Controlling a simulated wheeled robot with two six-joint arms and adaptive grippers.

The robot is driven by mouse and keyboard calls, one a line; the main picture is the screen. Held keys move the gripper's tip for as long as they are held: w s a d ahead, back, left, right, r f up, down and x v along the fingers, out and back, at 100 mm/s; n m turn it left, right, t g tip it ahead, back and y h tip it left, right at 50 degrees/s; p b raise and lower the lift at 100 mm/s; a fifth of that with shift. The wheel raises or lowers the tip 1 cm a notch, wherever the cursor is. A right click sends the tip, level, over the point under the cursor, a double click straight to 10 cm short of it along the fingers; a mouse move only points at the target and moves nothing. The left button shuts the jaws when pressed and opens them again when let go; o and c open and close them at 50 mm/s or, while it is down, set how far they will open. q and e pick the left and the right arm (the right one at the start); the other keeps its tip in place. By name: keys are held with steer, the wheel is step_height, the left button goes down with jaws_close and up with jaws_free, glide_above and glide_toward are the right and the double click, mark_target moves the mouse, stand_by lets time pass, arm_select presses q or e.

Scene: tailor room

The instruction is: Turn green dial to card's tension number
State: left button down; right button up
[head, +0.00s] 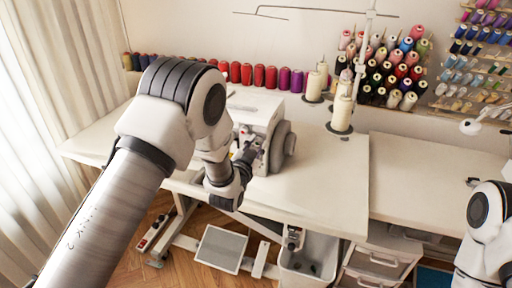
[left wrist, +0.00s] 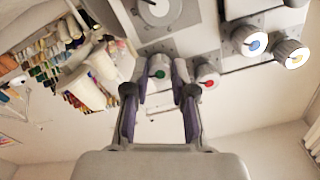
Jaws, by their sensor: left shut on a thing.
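The green dial (left wrist: 160,73) is on the front of the sewing machine in the left wrist view, which sees the room upside down. My left gripper (left wrist: 160,88) has its two fingers on either side of the green dial, shut on it. The number the dial points to is too small to read. In the head view my left gripper (head: 243,152) is at the machine's front (head: 256,112), and my arm hides part of the machine. No card can be made out. My right arm shows at the right edge, but its gripper is out of view.
A red dial (left wrist: 208,76) sits right beside the gripped one, with a blue dial (left wrist: 251,42) and a yellow dial (left wrist: 291,54) farther right. Thread cones (head: 342,112) on a stand are right of the machine. The white table (head: 315,195) is clear at the front right.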

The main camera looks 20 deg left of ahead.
arm_select(q)
steer(key=shift+m+b, duration=1)
steer(key=shift+m, duration=1.1)
steer(key=c, duration=1.2)
jaws_free()
steer(key=s, duration=1.2)
steer(key=shift+a, duration=0.15)
